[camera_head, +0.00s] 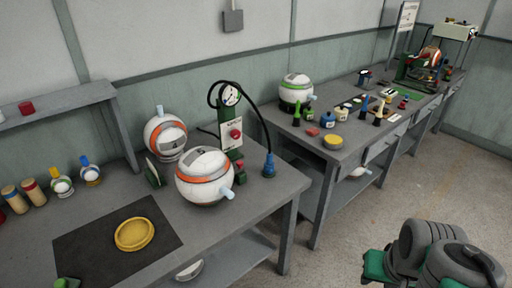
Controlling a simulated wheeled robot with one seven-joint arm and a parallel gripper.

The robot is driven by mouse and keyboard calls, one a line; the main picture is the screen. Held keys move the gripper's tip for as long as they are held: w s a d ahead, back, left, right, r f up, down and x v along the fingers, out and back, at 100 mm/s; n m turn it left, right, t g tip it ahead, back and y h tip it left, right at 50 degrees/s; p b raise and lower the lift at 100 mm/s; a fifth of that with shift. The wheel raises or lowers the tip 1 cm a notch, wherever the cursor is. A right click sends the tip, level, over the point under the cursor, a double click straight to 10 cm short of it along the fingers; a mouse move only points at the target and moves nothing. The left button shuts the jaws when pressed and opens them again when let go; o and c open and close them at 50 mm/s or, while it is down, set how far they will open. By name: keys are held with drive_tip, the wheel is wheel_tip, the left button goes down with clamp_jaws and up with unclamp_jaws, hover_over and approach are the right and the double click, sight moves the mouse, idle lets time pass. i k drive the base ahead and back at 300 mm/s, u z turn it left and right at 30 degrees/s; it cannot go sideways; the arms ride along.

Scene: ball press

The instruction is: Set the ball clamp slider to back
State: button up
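A green stand (415,68) at the far right end of the back bench holds an orange and white ball (430,54). It looks like the ball clamp, but it is small and far off. I cannot make out its slider or the slider's position. My gripper's fingers do not show. Grey rounded parts with green pieces at the bottom right look like part of my arm, well short of the benches.
The near bench (200,222) bears white and orange balls (204,176), a gauge stand (230,122) with a black hose and a yellow dish (134,234). Small tools and jars stand on the back bench (350,150). The floor (390,205) at the right is clear.

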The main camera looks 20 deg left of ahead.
sight(239, 163)
drive_tip(key=u, duration=0.4)
drive_tip(key=i, duration=0.75)
drive_tip(key=u, duration=1.1)
drive_tip(key=i, duration=0.75)
drive_tip(key=u, duration=0.05)
